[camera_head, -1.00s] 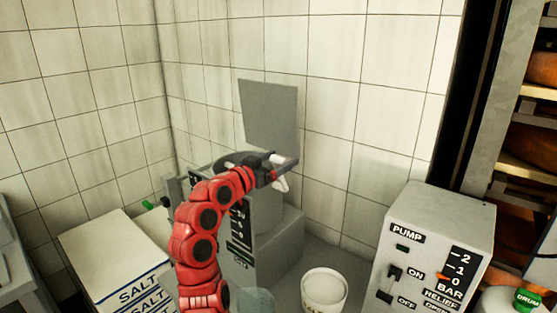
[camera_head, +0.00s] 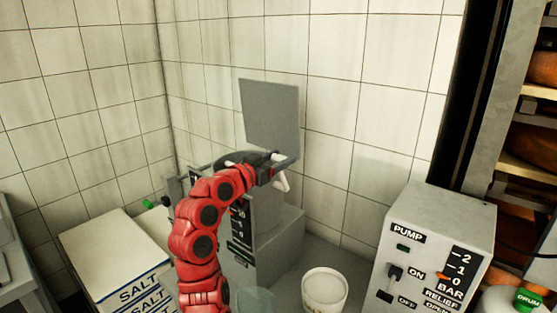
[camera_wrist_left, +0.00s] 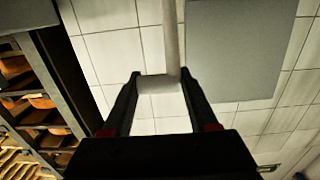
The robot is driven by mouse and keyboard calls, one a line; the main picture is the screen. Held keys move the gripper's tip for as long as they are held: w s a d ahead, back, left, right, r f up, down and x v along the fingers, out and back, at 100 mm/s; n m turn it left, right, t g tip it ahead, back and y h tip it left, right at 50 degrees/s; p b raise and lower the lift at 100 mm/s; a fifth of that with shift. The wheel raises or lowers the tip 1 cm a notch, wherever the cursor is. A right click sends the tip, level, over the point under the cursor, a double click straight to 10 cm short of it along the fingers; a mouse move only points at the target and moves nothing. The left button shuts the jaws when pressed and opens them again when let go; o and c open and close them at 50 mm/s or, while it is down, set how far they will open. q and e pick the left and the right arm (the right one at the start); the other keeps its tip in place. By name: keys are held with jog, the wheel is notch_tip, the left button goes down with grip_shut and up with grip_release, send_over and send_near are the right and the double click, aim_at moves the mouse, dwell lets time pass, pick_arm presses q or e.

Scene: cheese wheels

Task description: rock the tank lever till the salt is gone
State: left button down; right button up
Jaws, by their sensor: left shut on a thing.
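The grey tank (camera_head: 282,240) stands in the corner with its flat grey lid (camera_head: 270,115) raised. My left gripper (camera_head: 280,165) is at the top of the tank, in front of the lid. In the left wrist view its two fingers are shut on the pale crossbar of the tank lever (camera_wrist_left: 160,83), whose stem runs up out of the picture. A white end of the lever (camera_head: 281,184) shows beside the gripper in the head view. The inside of the tank and any salt in it are hidden. My right gripper is not in view.
A pump box (camera_head: 437,245) with a switch and gauge stands at the right. A white tub (camera_head: 324,290) stands in front of the tank. Tiled walls close off the back.

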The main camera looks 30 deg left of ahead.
pick_arm(q)
jog(key=shift+w+d+r+g, duration=0.15)
jog(key=shift+w+r+g, duration=0.15)
jog(key=shift+w+g, duration=0.15)
jog(key=w+d+g+b, duration=0.1)
jog(key=w+g, duration=0.3)
jog(key=w, duration=0.6)
jog(key=shift+w+f+g+b, duration=0.35)
jog(key=shift+w+f+b, duration=0.05)
jog(key=shift+c, duration=2.1)
grip_release()
jog(key=shift+o, duration=0.9)
jog(key=shift+w+d, duration=0.15)
jog(key=b+v, duration=0.2)
jog(key=v, duration=1.5)
jog(key=shift+b, duration=0.35)
